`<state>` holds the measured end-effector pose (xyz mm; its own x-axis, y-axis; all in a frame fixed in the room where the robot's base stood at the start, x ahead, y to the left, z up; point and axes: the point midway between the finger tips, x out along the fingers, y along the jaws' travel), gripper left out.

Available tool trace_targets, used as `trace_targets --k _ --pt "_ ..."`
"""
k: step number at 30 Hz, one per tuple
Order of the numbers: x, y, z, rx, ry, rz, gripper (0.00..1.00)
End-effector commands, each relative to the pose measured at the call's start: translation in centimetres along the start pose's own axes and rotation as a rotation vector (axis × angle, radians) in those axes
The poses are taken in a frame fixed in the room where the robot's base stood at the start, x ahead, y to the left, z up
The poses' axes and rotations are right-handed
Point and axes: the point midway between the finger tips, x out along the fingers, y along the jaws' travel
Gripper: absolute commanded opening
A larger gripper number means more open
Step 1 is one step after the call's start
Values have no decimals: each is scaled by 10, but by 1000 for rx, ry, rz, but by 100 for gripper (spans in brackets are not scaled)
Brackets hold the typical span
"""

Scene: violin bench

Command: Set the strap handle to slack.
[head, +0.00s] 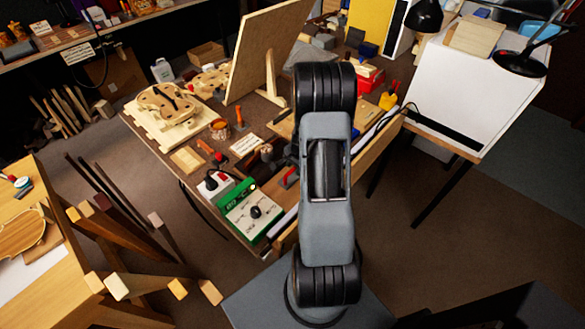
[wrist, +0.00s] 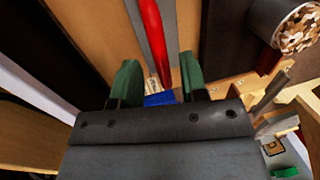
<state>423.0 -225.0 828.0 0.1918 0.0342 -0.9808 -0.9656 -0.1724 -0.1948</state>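In the wrist view my gripper (wrist: 158,78) has its two green fingers spread wide apart, with nothing clamped between them. A long red bar (wrist: 156,38), possibly the strap handle, runs from the top edge down to the gap between the fingers, apart from both. A blue piece (wrist: 160,99) and a small pale label with dark writing (wrist: 153,84) lie at its lower end; the gripper body partly hides the blue piece. I cannot read the label or tell the handle's setting. In the head view my arm hides the gripper; a small red piece (head: 290,177) shows beside the arm.
A green-and-white box with a black knob (head: 250,212) sits at the bench's near corner. In the wrist view, a dark cylinder of wood shavings (wrist: 298,28) stands at right.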

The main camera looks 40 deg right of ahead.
Motion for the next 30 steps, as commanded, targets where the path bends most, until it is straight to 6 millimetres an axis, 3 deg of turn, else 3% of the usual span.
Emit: trace_targets --k 5,17,27,30 --pt "0 0 0 0 0 0 38" --pt "0 0 0 0 0 0 0" --pt "0 0 0 0 -1 1 0" --pt "2 -12 0 -3 -1 0 0"
